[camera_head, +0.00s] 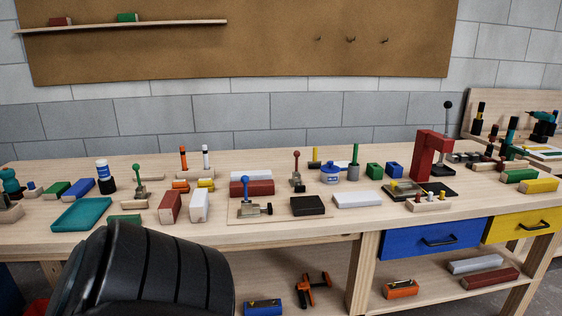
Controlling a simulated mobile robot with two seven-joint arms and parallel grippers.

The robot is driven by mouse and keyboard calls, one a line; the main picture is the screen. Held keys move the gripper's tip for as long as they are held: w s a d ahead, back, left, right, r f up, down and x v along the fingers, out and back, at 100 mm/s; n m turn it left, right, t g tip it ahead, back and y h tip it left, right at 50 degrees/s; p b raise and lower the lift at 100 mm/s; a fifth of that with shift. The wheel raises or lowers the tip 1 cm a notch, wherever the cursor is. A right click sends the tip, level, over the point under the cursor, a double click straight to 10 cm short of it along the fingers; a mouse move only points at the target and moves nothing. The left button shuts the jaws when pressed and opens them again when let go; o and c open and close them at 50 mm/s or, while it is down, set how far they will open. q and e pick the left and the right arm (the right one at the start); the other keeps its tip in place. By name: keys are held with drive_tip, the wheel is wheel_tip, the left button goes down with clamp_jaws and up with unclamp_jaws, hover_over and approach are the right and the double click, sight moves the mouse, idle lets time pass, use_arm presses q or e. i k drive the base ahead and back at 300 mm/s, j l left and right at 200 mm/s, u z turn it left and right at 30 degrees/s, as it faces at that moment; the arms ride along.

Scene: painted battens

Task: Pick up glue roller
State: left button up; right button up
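I cannot pick out the glue roller with certainty. A small blue pot (330,174) stands upright on the bench, right of the middle. Just behind it is an upright yellow-topped tool (315,159), and beside it a green-handled tool (354,156). These are too small to tell whether one is the roller. Neither gripper is in view; a large dark part of my own arm covers the lower left and hides the bench's front edge there.
The wooden bench (110,166) holds several painted battens, clamps and a teal tray (82,213). A tall red press (432,154) stands to the right. A blue drawer (435,240) and yellow drawer (522,224) sit under the right side. A lower shelf (335,296) holds more items.

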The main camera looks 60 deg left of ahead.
sight(314, 164)
drive_tip(key=u, duration=2.05)
drive_tip(key=i+l+u, duration=0.1)
drive_tip(key=u, duration=0.3)
drive_tip(key=l+u, duration=0.1)
drive_tip(key=u, duration=0.3)
drive_tip(key=i+l+u, duration=0.1)
drive_tip(key=u, duration=0.25)
drive_tip(key=l+u, duration=0.25)
drive_tip(key=l, duration=0.25)
drive_tip(key=i+l+u, duration=0.1)
drive_tip(key=l+u, duration=0.15)
drive_tip(key=l, duration=0.25)
